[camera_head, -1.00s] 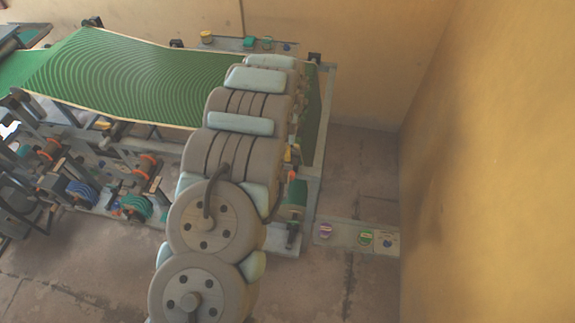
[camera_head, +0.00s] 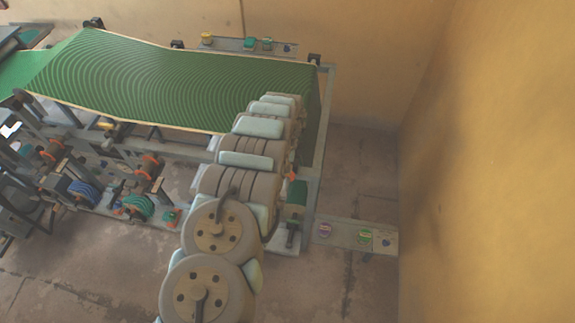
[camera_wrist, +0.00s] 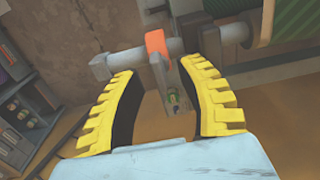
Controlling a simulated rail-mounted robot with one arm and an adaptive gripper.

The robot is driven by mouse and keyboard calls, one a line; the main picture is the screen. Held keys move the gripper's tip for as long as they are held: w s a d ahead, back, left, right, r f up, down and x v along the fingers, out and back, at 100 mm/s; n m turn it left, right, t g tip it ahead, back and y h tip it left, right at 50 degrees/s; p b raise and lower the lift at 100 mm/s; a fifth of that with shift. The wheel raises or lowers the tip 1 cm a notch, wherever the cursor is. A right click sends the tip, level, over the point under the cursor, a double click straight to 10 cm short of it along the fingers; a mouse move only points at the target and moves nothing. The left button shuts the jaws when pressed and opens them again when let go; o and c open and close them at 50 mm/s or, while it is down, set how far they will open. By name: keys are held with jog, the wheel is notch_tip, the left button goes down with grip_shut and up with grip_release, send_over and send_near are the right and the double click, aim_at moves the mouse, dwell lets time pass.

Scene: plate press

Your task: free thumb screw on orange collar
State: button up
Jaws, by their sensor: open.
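In the wrist view, the orange piece (camera_wrist: 156,42), which looks like the collar, sits on a grey horizontal shaft (camera_wrist: 122,62). I cannot make out clearly which part is the thumb screw. My gripper (camera_wrist: 161,67) has yellow toothed fingers, spread apart on either side of the bar. It looks empty; contact cannot be told. In the head view, a small orange spot (camera_head: 293,174) shows beside my arm, which hides my gripper.
A green striped roller (camera_wrist: 285,22) is close at the upper right of the wrist view. A shelf-like unit (camera_wrist: 25,110) stands at left. In the head view, a green patterned sheet (camera_head: 170,80) spans the frame, and a low grey plank (camera_head: 350,237) with coloured parts lies at right.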

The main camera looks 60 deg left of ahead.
jog(key=shift+f, duration=0.45)
jog(key=shift+f, duration=0.1)
grip_shut()
